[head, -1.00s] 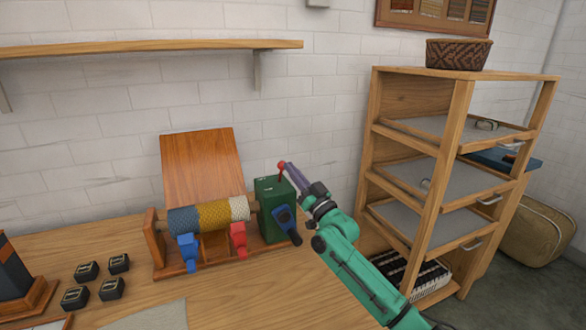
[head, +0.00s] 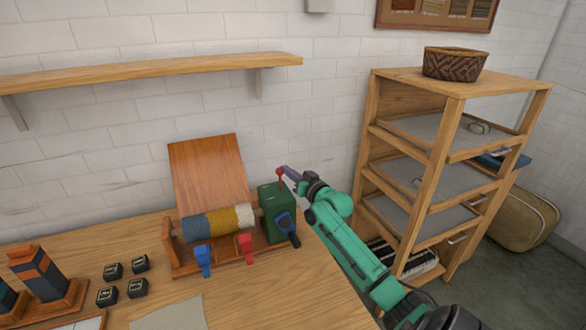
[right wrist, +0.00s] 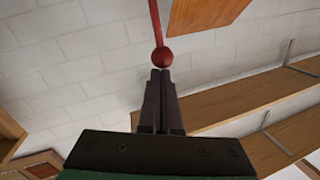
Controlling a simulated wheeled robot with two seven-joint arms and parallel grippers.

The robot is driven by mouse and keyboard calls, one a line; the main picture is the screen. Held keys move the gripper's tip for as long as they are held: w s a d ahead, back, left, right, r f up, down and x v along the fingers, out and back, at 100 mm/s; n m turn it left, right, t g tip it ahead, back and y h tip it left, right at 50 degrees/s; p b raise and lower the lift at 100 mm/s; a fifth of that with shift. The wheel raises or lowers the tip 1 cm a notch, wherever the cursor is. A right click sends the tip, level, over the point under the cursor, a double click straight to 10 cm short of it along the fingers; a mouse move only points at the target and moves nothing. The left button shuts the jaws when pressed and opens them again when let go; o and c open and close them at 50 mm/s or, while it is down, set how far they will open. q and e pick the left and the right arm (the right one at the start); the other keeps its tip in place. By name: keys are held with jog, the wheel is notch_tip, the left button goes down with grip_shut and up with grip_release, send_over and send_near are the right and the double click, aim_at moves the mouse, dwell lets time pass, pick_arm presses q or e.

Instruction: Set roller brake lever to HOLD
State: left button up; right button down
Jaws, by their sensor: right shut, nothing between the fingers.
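The roller brake lever (head: 281,181) is a thin red stick with a round knob, rising from the top of a green box (head: 275,215) at the right end of the roller stand. Its red knob (right wrist: 162,57) is just ahead of my fingertips in the right wrist view. My right gripper (head: 285,173) is shut and empty, its dark fingers close against the knob's right side in the head view. I cannot tell whether they touch. No HOLD marking is readable. My left gripper is not in view.
The roller (head: 217,221) carries blue, yellow and cream wool. A wooden shelf unit (head: 441,165) stands to the right. Several small black blocks lie on the table at left.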

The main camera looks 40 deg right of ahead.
jog(key=shift+w+d+r, duration=0.15)
jog(key=shift+w+r, duration=0.05)
jog(key=shift+w, duration=0.15)
jog(key=shift+w+d+f+b, duration=0.1)
jog(key=shift+w+d+b, duration=0.15)
jog(key=shift+w, duration=0.35)
jog(key=shift+w+d, duration=0.1)
jog(key=shift+w, duration=0.4)
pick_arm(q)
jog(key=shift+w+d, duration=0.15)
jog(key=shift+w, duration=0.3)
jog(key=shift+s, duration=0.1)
pick_arm(e)
jog(key=shift+s, duration=0.15)
